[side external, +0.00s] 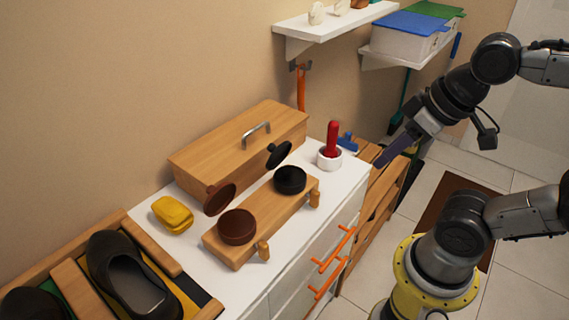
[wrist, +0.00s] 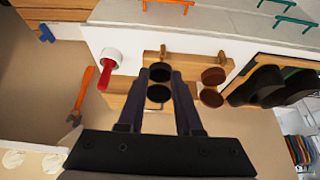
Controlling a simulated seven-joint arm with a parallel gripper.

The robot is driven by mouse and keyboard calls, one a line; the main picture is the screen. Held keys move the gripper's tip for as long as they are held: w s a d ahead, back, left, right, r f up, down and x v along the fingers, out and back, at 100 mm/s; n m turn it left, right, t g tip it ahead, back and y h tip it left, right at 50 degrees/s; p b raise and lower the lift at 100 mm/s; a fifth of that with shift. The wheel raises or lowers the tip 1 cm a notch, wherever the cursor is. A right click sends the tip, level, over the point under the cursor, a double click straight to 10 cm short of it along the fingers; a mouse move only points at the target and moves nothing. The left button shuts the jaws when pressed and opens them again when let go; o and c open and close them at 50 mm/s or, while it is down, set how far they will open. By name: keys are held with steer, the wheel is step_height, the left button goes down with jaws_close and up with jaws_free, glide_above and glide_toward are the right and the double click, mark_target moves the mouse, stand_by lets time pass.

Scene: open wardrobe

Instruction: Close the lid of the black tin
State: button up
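The black tin (side external: 290,180) stands on a small wooden stand, at the end nearer the red-handled brush. Its black lid (side external: 279,154) stands open, tilted up on the wall side of the tin. In the wrist view the tin (wrist: 160,71) and its lid (wrist: 158,93) appear between and just beyond my fingers. My gripper (side external: 383,163) is in the air right of the cabinet top, apart from the tin. In the wrist view its two fingers (wrist: 161,76) are spread, with nothing held between them.
A brown tin (side external: 238,227) with its open lid (side external: 219,198) shares the wooden stand (side external: 285,213). A wooden box (side external: 230,150) with a metal handle stands behind. The red-handled brush (side external: 332,140) in a white cup is near the right end. A yellow sponge (side external: 172,214) and shoes (side external: 125,275) are left.

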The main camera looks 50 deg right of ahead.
steer(key=shift+g, duration=0.3)
steer(key=w+r, duration=0.3)
steer(key=r, duration=0.2)
steer(key=w+r, duration=0.2)
steer(key=shift+w+r, duration=0.35)
jaws_close()
step_height(320, 180, up, 2)
steer(key=g, duration=0.3)
glide_above(273, 149)
steer(key=s, duration=0.2)
steer(key=w+f+g, duration=0.1)
steer(key=w+f, duration=0.4)
steer(key=f, duration=0.3)
steer(key=s+f, duration=0.1)
steer(key=f, duration=0.3)
steer(key=s+f, duration=0.1)
steer(key=f, duration=0.3)
steer(key=shift+s+f, duration=0.15)
steer(key=shift+f, duration=0.1)
steer(key=shift+s+f, duration=0.15)
steer(key=shift+s, duration=0.25)
